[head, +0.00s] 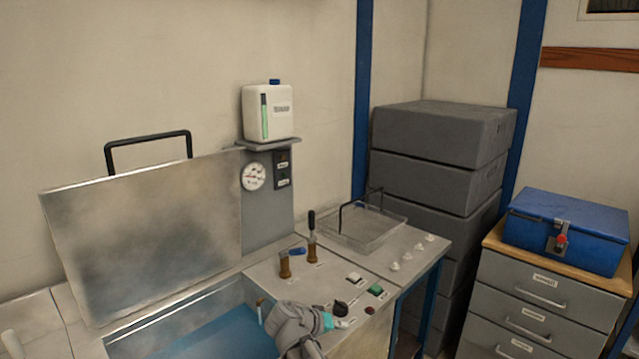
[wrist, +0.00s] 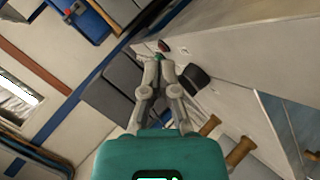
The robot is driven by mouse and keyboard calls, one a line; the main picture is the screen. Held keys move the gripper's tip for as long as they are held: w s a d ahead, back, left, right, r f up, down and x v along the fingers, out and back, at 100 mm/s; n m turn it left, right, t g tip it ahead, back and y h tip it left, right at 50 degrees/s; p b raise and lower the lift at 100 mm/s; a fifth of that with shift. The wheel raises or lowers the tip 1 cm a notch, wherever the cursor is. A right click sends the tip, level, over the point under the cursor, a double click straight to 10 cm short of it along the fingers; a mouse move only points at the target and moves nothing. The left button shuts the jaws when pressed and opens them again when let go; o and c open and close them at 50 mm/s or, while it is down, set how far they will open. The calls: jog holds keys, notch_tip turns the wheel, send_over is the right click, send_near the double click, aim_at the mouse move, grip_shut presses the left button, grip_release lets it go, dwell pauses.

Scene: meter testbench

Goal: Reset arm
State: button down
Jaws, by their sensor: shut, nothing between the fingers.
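My gripper (head: 345,322) is low over the front of the bench's control panel, close to the black knob (head: 340,308) and the red button (head: 369,310). In the wrist view its two grey fingers (wrist: 159,58) meet at the tips with nothing between them. Its teal body fills the bottom of that view. The black knob (wrist: 195,78) is just right of the fingers there, and the red button (wrist: 164,46) is just beyond the tips. I cannot tell whether the tips touch the panel. My arm hides part of the panel's front.
An open tank with blue water (head: 215,335) lies left of the panel, its metal lid (head: 150,230) raised. Two brown-handled valves (head: 285,265) stand upright behind the knob. A wire basket (head: 345,240) is at the back right. Grey stacked boxes (head: 440,135) and a blue toolbox (head: 565,230) stand right.

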jog(key=s+d+f+g+y+p, duration=0.3)
jog(key=s+d+g+y, duration=0.3)
jog(key=s+d+y, duration=0.3)
jog(key=shift+s+d+y+p, duration=0.3)
jog(key=shift+s+d+p, duration=0.6)
jog(key=shift+s+d, duration=0.5)
jog(key=shift+a, duration=0.15)
